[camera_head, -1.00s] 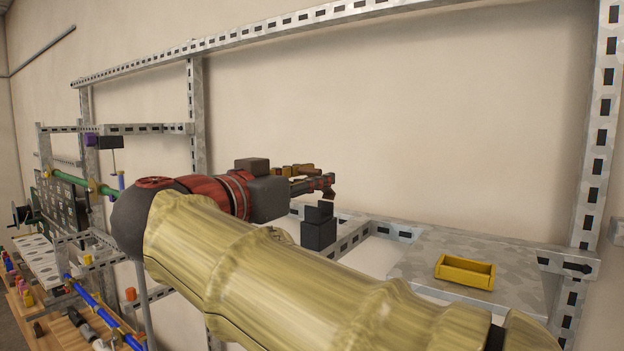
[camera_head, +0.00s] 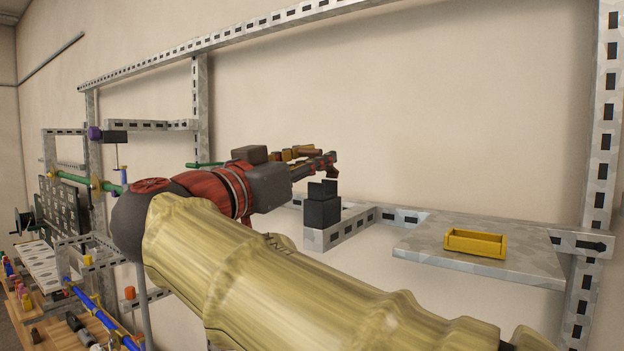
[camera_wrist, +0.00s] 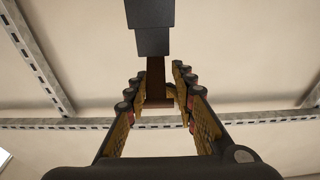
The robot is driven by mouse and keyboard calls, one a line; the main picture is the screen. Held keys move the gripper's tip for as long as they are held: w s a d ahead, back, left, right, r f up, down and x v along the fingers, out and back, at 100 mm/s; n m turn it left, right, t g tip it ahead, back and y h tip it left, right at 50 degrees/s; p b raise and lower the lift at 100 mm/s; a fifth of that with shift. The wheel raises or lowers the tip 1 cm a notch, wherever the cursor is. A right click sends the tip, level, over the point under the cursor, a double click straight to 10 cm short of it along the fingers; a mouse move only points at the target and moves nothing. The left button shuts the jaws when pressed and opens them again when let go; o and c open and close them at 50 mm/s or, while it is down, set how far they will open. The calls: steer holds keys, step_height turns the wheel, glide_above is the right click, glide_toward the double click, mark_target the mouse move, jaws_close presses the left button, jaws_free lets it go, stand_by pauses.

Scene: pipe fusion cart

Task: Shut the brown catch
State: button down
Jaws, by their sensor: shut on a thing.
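The brown catch (camera_wrist: 155,82) shows in the wrist view as a narrow upright brown bar with a wider foot, below a stepped black block (camera_wrist: 150,30). My gripper (camera_wrist: 157,76) has one finger on each side of the catch and is shut on it. In the head view my gripper (camera_head: 331,163) is at the end of the red and dark wrist, just above a black slotted block (camera_head: 321,206). There the catch cannot be told apart from the brownish finger parts. The exact contact points are hidden.
A grey metal shelf (camera_head: 420,246) with a yellow tray (camera_head: 475,243) lies to the right of the black block. A perforated upright (camera_head: 600,130) stands at the far right. A crowded bench with a blue pipe (camera_head: 95,310) is at lower left.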

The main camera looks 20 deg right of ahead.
steer(key=shift+s+f+t+h+b, duration=0.3)
steer(key=shift+f+h+b, duration=0.1)
steer(key=shift+b, duration=1.7)
steer(key=shift+f+b, duration=0.1)
steer(key=shift+b, duration=0.3)
steer(key=shift+a+f+b, duration=0.15)
steer(key=shift+f+b, duration=0.05)
steer(key=shift+b, duration=0.45)
steer(key=c, duration=2)
jaws_free()
steer(key=o, duration=0.4)
steer(key=shift+s+r, duration=0.1)
steer(key=shift+s, duration=0.1)
steer(key=o, duration=0.3)
